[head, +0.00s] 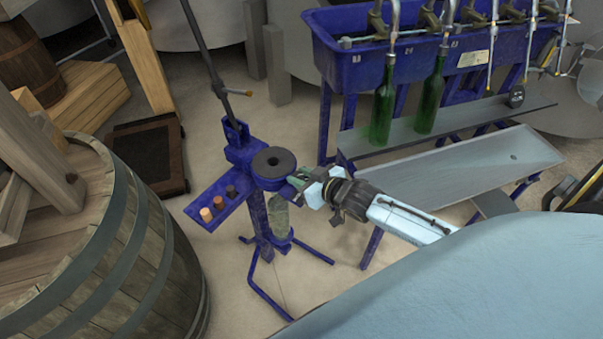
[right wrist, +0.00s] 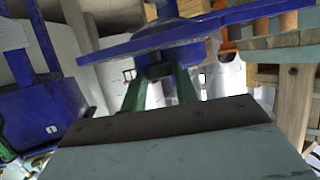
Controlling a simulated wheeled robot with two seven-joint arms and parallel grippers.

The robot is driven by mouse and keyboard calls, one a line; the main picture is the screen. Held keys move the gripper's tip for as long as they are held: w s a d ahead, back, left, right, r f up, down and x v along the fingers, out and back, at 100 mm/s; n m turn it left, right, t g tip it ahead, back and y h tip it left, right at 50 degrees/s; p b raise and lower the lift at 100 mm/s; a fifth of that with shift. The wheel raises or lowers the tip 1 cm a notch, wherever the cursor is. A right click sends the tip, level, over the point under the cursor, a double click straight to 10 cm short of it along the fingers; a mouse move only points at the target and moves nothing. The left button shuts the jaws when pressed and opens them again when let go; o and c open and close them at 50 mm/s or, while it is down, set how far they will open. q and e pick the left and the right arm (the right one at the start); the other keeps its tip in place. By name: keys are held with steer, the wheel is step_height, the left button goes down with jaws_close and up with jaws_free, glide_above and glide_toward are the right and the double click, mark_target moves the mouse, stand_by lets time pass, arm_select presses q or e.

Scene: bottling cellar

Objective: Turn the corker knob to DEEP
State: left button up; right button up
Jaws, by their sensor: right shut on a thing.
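The blue floor corker (head: 240,150) stands on splayed legs in the middle of the head view, with its long lever raised. A black ring (head: 273,160) lies on its round head. My right gripper (head: 300,181) reaches in from the right and meets the near right side of that head. In the right wrist view, its green fingers (right wrist: 160,82) are closed on a small dark part under a blue plate, which I take for the corker knob (right wrist: 157,70). The fingers hide most of it, and no DEEP mark or pointer is readable. My left gripper is out of view.
A blue side tray (head: 205,222) on the corker holds a few corks. A wooden barrel (head: 110,240) stands at left. A blue filler trough (head: 325,60) with two green bottles (head: 383,105) under its spouts is at the back right. Floor around the corker's legs is clear.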

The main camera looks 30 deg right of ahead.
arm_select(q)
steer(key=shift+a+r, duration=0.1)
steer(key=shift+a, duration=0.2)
arm_select(e)
steer(key=shift+a, duration=0.1)
steer(key=o, duration=1)
steer(key=shift+c, duration=0.2)
arm_select(q)
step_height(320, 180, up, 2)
steer(key=p, duration=0.2)
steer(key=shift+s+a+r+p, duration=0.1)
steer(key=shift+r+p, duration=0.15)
steer(key=shift+p, duration=0.05)
arm_select(e)
steer(key=v, duration=1.3)
steer(key=shift+d, duration=0.3)
steer(key=shift+s, duration=0.15)
